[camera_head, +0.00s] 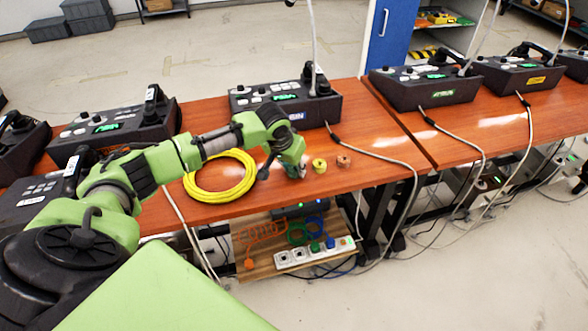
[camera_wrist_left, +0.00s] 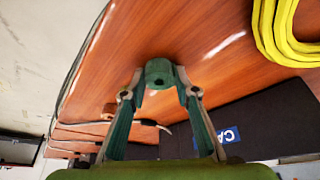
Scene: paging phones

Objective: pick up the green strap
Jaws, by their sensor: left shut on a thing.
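The green strap (camera_wrist_left: 160,72) is a small dark green roll between the fingertips of my left gripper in the left wrist view. My left gripper (camera_head: 296,169) is shut on it, at the front part of the wooden table (camera_head: 375,178) in the head view. In the head view the strap is too small and covered by the fingers to make out clearly. I cannot tell whether it touches the tabletop. My right gripper is not in view.
A yellow strap roll (camera_head: 319,165) and an orange-brown roll (camera_head: 343,161) stand just right of the gripper. A coiled yellow cable (camera_head: 190,190) lies to its left. A black paging phone (camera_head: 285,103) is behind, and a white cable (camera_head: 400,163) runs over the table.

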